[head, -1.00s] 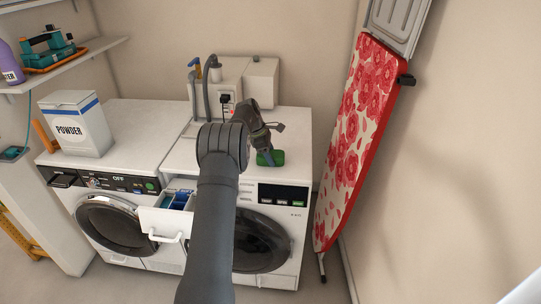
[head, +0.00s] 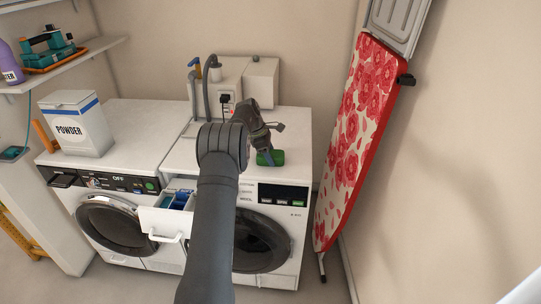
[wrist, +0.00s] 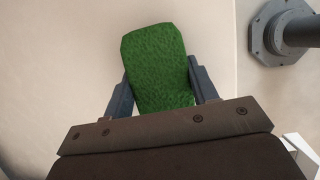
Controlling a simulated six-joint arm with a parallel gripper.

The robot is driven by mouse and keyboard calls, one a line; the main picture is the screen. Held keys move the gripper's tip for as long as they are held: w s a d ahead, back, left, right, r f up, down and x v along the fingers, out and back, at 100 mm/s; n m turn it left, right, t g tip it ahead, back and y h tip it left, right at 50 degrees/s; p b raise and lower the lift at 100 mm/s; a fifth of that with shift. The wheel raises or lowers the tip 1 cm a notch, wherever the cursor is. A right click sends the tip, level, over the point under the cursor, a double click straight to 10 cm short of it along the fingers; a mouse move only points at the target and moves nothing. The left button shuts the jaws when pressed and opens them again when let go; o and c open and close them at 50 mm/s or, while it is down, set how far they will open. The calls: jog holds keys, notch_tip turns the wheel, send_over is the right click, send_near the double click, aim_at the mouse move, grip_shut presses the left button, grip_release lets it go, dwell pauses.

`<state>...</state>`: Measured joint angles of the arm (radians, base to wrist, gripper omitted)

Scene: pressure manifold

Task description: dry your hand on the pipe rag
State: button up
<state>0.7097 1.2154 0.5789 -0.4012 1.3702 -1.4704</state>
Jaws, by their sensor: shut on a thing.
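No other rag shows on the grey pipes (head: 209,85) at the back wall.
The machine's drawer (head: 166,219) is pulled out at the front. A powder box (head: 75,125) stands on the left machine (head: 137,117). A flowered ironing board (head: 350,135) leans at the right.

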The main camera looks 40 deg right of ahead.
jog(key=o, duration=1)
jog(key=shift+o, duration=0.2)
jog(key=v, duration=1.7)
jog(key=shift+a+r, duration=0.15)
jog(key=shift+a, duration=0.05)
jog(key=x, duration=1.7)
jog(key=shift+d, duration=0.15)
jog(key=shift+w+a+r, duration=0.2)
jog(key=shift+r, duration=0.45)
jog(key=shift+f, duration=0.1)
